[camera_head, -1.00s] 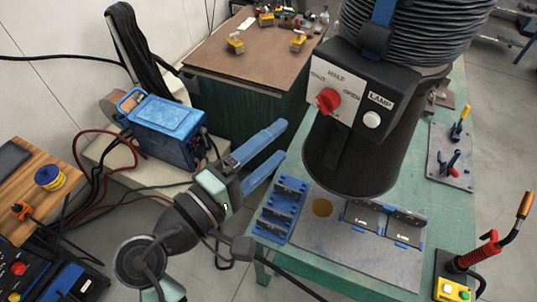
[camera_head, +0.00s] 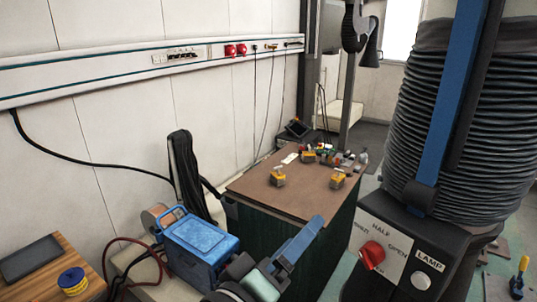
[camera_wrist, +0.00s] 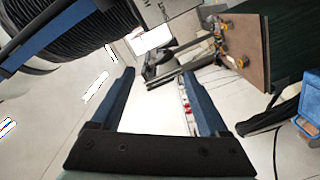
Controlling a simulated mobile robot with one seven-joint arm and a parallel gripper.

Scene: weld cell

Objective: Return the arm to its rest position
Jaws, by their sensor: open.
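My gripper (camera_head: 300,240) is at the bottom middle of the head view, in front of the brown-topped table. Its blue fingers point up and to the right. In the wrist view my gripper (camera_wrist: 158,95) shows both blue fingers wide apart, with nothing between them. The gripper is open and empty. Most of my arm is below the head view's lower edge.
The extraction hood (camera_head: 400,250) with a red knob stands close on the right. A blue welding machine (camera_head: 200,240) is at the lower left. The brown-topped table (camera_head: 300,197) holds small yellow items. A wooden bench (camera_head: 40,275) is at far left.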

